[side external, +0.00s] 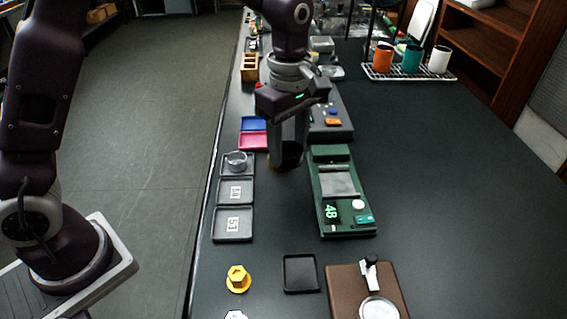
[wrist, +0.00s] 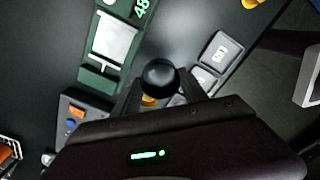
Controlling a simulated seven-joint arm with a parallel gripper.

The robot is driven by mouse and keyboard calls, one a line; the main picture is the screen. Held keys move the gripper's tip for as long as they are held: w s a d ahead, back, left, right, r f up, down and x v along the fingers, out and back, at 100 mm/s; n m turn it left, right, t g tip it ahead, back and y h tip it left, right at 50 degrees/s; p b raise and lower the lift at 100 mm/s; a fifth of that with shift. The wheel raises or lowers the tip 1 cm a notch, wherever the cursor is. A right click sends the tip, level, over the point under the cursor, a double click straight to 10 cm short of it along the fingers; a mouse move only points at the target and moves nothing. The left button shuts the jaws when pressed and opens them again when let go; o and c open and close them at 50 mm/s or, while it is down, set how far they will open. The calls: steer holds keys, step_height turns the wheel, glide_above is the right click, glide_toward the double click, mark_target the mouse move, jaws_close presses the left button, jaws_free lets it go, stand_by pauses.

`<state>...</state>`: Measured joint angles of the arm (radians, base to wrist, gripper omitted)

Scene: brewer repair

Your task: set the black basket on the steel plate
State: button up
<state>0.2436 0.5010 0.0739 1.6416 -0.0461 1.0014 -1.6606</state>
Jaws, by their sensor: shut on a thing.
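My gripper (side external: 287,152) is shut on the black basket (side external: 291,156) and holds it between its two fingers. In the wrist view the black basket (wrist: 159,74) shows as a dark round shape between the fingertips. A small orange-yellow patch (wrist: 148,101) shows beside it; I cannot tell what it belongs to. The steel plate (side external: 339,184) is the bare silvery square on the green scale (side external: 328,153), whose display reads 48. The plate (wrist: 113,40) also shows in the wrist view, up and left of the basket. The basket is left of the plate and apart from it.
Grey trays (side external: 233,223) stand left of the scale, one holding a metal ring (side external: 236,160). Blue and red trays (side external: 253,140) lie behind. In front are a yellow piece (side external: 238,279), a black tray (side external: 300,273) and a brown block (side external: 345,292). The table is clear right of the scale.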

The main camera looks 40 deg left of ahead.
steer(key=w+d+f, duration=0.1)
steer(key=w+d, duration=0.1)
steer(key=w+d+f, duration=0.1)
steer(key=w+d, duration=0.1)
steer(key=w, duration=0.1)
steer(key=w+d, duration=0.3)
steer(key=shift+w+f, duration=0.1)
steer(key=shift+f, duration=0.3)
steer(key=shift+d+f, duration=0.1)
steer(key=shift+f, duration=2)
steer(key=shift+f, duration=0.6)
steer(key=o, duration=1.6)
steer(key=shift+o, duration=0.2)
step_height(320, 180, up, 6)
steer(key=shift+r, duration=0.55)
